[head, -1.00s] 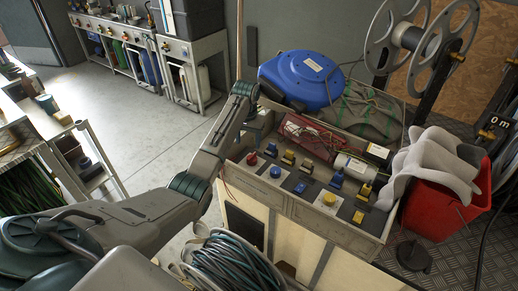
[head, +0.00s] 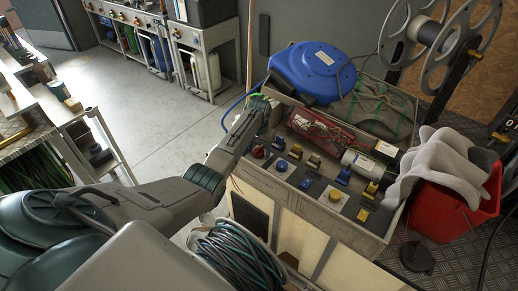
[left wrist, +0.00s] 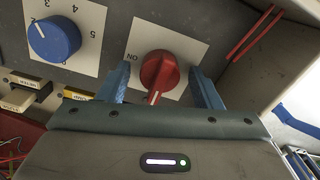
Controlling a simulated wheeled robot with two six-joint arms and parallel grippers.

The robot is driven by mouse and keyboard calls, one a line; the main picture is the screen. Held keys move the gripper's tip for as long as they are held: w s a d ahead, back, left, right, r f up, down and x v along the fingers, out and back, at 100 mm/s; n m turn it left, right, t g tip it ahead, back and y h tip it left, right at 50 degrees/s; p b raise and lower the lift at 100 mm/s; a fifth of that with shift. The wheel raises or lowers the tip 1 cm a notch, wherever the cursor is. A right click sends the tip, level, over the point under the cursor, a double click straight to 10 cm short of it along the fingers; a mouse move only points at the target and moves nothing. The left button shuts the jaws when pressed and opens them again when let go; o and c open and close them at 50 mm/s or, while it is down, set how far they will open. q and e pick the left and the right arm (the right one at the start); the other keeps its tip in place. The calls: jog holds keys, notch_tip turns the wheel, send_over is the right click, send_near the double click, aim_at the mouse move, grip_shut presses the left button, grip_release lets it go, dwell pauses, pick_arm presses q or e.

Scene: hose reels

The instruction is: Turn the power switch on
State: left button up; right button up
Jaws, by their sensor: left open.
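The power switch looks to be the red rotary knob (left wrist: 158,72) on a white plate (left wrist: 185,43) in the left wrist view, with an upside-down "ON" beside it. Its white pointer line faces the bottom of that view. It also shows as a small red knob (head: 258,152) at the console's left end in the head view. My left gripper (left wrist: 160,75) is open, with one blue finger on each side of the knob and visible gaps between. In the head view this gripper (head: 271,122) is over the console's left end, its fingertips hard to make out. My right gripper is not visible.
The console (head: 333,222) carries a blue dial (left wrist: 54,38) numbered around it, a yellow knob (head: 335,196) and several small switches. A blue hose reel (head: 312,72) sits behind. A red bucket (head: 452,205) stands to the right. A coiled hose (head: 238,258) lies in front.

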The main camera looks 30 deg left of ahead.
pick_arm(q)
jog(key=shift+c, duration=0.2)
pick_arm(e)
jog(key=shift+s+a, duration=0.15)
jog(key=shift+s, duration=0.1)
pick_arm(q)
jog(key=c, duration=1)
jog(key=shift+o, duration=0.2)
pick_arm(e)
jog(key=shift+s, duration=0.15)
